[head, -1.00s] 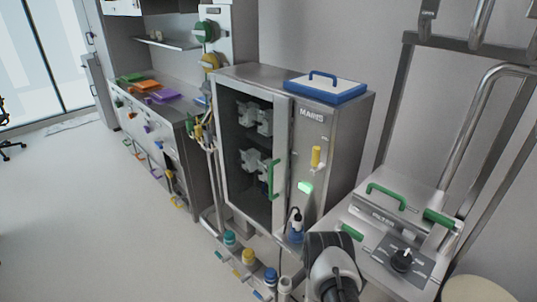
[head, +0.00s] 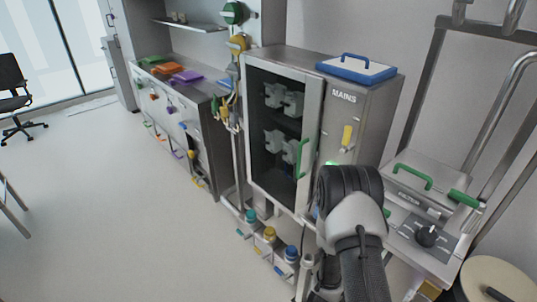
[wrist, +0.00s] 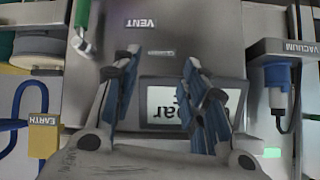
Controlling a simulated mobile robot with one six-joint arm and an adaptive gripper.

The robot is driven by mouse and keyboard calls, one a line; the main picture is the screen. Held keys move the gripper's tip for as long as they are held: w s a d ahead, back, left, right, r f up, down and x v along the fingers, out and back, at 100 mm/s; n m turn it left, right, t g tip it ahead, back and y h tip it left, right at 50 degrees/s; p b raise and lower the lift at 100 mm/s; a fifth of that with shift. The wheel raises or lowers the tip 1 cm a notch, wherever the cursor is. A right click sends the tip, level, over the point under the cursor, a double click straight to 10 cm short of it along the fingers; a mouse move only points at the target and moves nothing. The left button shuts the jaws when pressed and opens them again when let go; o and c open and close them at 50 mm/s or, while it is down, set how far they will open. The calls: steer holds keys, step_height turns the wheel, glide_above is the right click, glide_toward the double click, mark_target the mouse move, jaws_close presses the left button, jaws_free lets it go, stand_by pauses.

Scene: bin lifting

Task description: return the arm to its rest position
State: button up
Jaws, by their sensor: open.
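My gripper (wrist: 158,70) shows in the wrist view with its two blue-padded fingers apart and nothing between them. Behind the fingers is a grey panel with a VENT label (wrist: 140,23) and a small framed display (wrist: 165,98), partly covered by the fingers. The gripper itself is hidden there.
The steel MAINS cabinet (head: 365,120) has a glass door with a green handle (head: 302,157) and a blue-rimmed lid (head: 356,68) on top. A FILTER unit (head: 420,190) stands right. A yellow EARTH block (wrist: 43,135) and blue VACUUM plug (wrist: 277,80) flank the gripper.

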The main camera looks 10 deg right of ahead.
steer(key=w+a+r+n+t+y, duration=0.1)
steer(key=w+a+r+y, duration=0.1)
steer(key=w+a+r, duration=0.4)
steer(key=w+a+r+n+y, duration=0.1)
steer(key=a+r+n+y, duration=0.15)
steer(key=r, duration=0.55)
steer(key=s+a+r+n+y, duration=0.25)
steer(key=a+r, duration=0.45)
steer(key=r, duration=0.4)
steer(key=s+a+r+n+y, duration=0.2)
steer(key=s+a+r+n, duration=0.25)
steer(key=s+r, duration=0.6)
steer(key=s+r+n+g, duration=0.2)
steer(key=s+r, duration=0.1)
steer(key=s, duration=1)
steer(key=shift+s+d+r+n+h, duration=0.2)
steer(key=shift+s+d+n+h, duration=0.1)
steer(key=shift+s+d+n, duration=0.1)
steer(key=shift+c, duration=0.8)
steer(key=shift+d, duration=0.1)
